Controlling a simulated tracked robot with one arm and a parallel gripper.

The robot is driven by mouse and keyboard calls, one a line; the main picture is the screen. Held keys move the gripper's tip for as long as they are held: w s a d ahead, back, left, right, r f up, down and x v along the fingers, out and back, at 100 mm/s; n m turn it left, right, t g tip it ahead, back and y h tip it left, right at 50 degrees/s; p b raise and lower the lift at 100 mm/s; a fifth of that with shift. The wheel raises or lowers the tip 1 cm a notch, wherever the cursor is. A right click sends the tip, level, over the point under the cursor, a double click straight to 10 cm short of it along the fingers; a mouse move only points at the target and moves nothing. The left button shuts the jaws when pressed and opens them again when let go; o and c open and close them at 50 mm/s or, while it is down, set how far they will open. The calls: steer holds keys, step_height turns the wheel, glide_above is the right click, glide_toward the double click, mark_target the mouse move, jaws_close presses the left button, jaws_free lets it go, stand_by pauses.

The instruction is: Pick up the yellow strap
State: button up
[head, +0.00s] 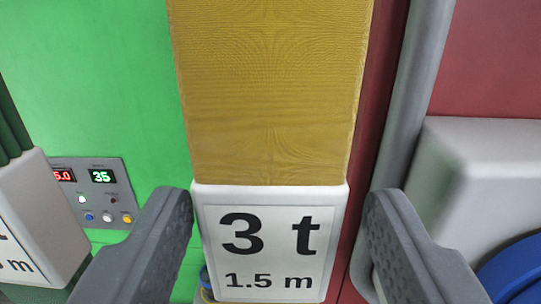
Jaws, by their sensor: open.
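The yellow strap (270,95) hangs down the middle of the view. Its lower end carries a white label block (210,240) with the text "3 t" and "1.5 m". My gripper (280,210) is open. One finger is to the left of the white block and the other to its right, with the block between them. A narrow gap shows at the left finger, and a gap shows at the right finger. The top of the strap is beyond the upper edge of the picture.
A green panel (90,80) stands behind at the left, with a control box (95,192) with red and green displays. A dark green strap with another white label block (30,210) hangs at the far left. A grey pipe (408,90), a red wall (490,60) and a pale grey box (490,170) are at the right.

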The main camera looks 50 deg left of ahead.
mark_target(269, 208)
steer(key=p+x, duration=0.2)
steer(key=x, duration=0.3)
steer(key=shift+a+f, duration=0.1)
steer(key=shift+f, duration=0.05)
steer(key=shift+s, duration=0.15)
steer(key=shift+c, duration=0.6)
steer(key=c, duration=0.9)
steer(key=shift+o, duration=0.2)
steer(key=shift+s+d+r, duration=0.3)
steer(key=shift+d+r, duration=0.15)
steer(key=shift+r, duration=0.1)
steer(key=s+d+r, duration=0.7)
steer(key=s+d, duration=0.1)
steer(key=d, duration=0.2)
steer(key=shift+b, duration=0.45)
